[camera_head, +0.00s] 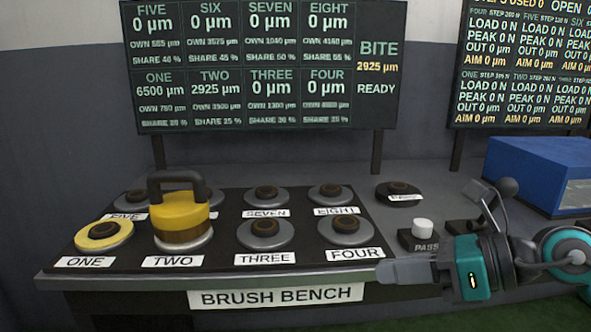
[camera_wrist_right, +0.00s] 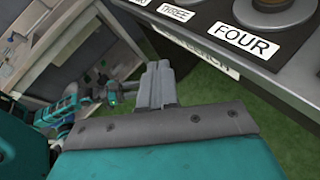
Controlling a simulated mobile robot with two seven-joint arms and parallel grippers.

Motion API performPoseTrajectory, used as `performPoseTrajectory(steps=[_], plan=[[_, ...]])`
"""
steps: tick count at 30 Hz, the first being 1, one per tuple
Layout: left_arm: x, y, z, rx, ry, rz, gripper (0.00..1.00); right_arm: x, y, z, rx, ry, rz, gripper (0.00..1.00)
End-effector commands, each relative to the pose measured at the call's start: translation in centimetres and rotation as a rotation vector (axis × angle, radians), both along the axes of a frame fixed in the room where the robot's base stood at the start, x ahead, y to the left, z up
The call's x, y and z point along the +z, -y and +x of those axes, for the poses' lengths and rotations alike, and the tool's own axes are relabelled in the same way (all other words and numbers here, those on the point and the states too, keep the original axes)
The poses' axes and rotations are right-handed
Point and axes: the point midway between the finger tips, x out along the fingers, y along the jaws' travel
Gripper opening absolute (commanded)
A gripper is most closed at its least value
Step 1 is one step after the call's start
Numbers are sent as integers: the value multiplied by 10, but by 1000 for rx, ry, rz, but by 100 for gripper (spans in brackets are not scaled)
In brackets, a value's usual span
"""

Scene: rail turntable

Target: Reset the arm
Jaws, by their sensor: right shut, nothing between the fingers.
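My right gripper (camera_head: 392,272) is in front of the bench's front edge, right of the FOUR label (camera_head: 356,254). Its fingers are together and hold nothing. In the right wrist view the shut fingers (camera_wrist_right: 156,85) point past the bench edge, over the green floor. My left gripper does not show in the head view. In the right wrist view, a teal and grey arm part (camera_wrist_right: 75,108) shows at the left; I cannot make out a gripper state there.
The brush bench (camera_head: 330,273) carries several round pads. A yellow weight with a dark handle (camera_head: 180,212) stands on pad TWO. Pad ONE (camera_head: 103,235) is yellow. A PASS button (camera_head: 423,229), a lever (camera_head: 485,207) and a blue box (camera_head: 530,170) are at the right. Readout boards stand behind.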

Motion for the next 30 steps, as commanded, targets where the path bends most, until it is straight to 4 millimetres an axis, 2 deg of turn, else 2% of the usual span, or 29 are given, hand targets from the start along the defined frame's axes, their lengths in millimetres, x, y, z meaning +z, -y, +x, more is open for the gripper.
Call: performPoseTrajectory(steps=[1, 3, 5, 8, 11, 14, 16, 18, 21, 23, 24, 26, 27, 30], plan=[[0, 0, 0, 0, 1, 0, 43, -3, -19, -8, 4, -94, 168, 0], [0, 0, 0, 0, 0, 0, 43, 0, -37, -14, -21, -234, 415, 0], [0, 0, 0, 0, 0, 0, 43, 1, -43, -14, -66, -365, 628, 0], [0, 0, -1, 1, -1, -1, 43, -6, -40, -7, -186, -603, 970, 0], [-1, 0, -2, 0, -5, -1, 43, -35, -24, 3, -362, -856, 1288, 0], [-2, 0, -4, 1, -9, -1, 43, -86, -3, 6, -590, -1119, 1577, 0], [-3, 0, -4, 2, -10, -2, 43, -132, 9, -1, -774, -1304, 1756, 0], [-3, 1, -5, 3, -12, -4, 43, -178, 17, -18, -961, -1476, 1902, 0], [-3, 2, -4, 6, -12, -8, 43, -235, 20, -49, -1205, -1678, 2049, 0], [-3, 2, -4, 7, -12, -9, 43, -264, 18, -72, -1346, -1790, 2116, 0], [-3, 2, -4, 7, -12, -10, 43, -282, 16, -88, 1396, 1806, -2094, 0], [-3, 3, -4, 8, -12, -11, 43, -306, 10, -114, 1387, 1727, -1938, 0], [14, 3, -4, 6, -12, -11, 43, -293, 11, -117, 1383, 1713, -1919, 0], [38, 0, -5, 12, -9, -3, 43, -269, 17, -116, 1399, 1707, -1945, 0]])
